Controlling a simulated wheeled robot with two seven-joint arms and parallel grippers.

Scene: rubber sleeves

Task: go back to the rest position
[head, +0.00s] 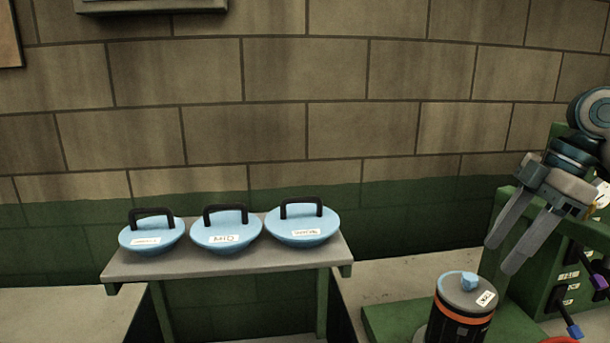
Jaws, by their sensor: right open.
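My right gripper (510,246) is at the right of the head view, fingers pointing down and left. Its two grey fingers are apart, with nothing between them. It is above and to the right of a dark cylinder (461,308) with an orange band, a grey top and a small light blue piece on that top. The gripper looks apart from the cylinder. My left gripper is out of view.
A grey-topped table (190,267) bears three light blue lidded bowls with black handles: left (151,239), middle (227,240), right (302,230). The middle label reads MID. A green cabinet (540,268) stands behind my right gripper. A brick wall (300,130) closes the back.

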